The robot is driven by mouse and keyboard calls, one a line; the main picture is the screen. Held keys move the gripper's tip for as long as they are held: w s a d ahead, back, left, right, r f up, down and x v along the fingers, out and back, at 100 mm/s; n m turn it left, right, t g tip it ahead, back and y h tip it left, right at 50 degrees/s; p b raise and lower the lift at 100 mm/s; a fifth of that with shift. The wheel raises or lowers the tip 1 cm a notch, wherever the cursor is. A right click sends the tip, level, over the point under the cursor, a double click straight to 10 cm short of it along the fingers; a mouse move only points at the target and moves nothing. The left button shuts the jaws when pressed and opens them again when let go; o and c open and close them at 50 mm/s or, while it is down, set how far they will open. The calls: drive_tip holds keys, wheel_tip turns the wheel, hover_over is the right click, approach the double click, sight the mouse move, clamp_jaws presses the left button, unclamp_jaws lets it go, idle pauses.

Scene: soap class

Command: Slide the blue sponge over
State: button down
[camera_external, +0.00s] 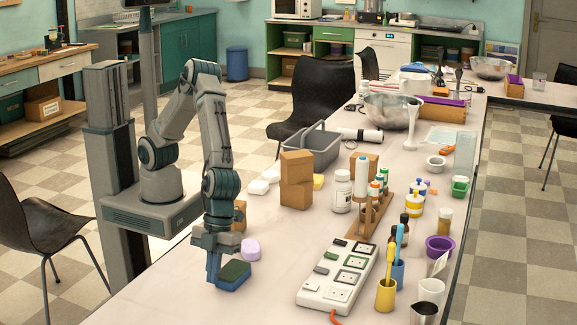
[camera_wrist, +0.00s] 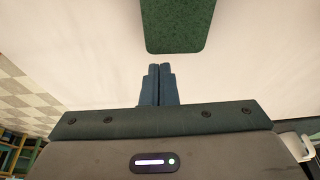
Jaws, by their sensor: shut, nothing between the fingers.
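The blue sponge (camera_external: 233,276) lies flat on the pale table near its left front edge. It has a dark green top over a blue body. In the wrist view only its green top (camera_wrist: 180,22) shows, cut off by the upper edge. My gripper (camera_external: 213,281) points down at the sponge's left side, close to it. In the wrist view its two fingers (camera_wrist: 160,70) are together with nothing between them, and a small gap shows between the fingertips and the sponge. I cannot tell from the external view whether they touch.
A lilac soap bar (camera_external: 250,249) lies just behind the sponge. A small cardboard box (camera_external: 239,215) stands behind my gripper. A white power strip (camera_external: 339,275) lies to the right, with bare table between it and the sponge.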

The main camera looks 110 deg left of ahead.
drive_tip(key=d, duration=0.3)
drive_tip(key=shift+r, duration=0.4)
drive_tip(key=v, duration=0.9)
drive_tip(key=n+y+p, duration=0.2)
drive_tip(key=n+p, duration=0.1)
drive_tip(key=n, duration=0.5)
hover_over(247, 286)
drive_tip(key=d, duration=0.2)
drive_tip(key=f, duration=0.2)
drive_tip(key=w+a+n+y+p, duration=0.2)
drive_tip(key=w+n, duration=0.2)
drive_tip(key=n, duration=0.4)
drive_tip(key=f, duration=1)
drive_tip(key=shift+s+d+p, duration=0.1)
drive_tip(key=shift+d+p, duration=0.1)
drive_tip(key=shift+p, duration=0.1)
drive_tip(key=shift+s+a+r, duration=0.15)
drive_tip(key=shift+s+r, duration=0.05)
drive_tip(key=shift+s, duration=0.8)
drive_tip(key=shift+s+a, duration=0.1)
drive_tip(key=shift+s, duration=0.8)
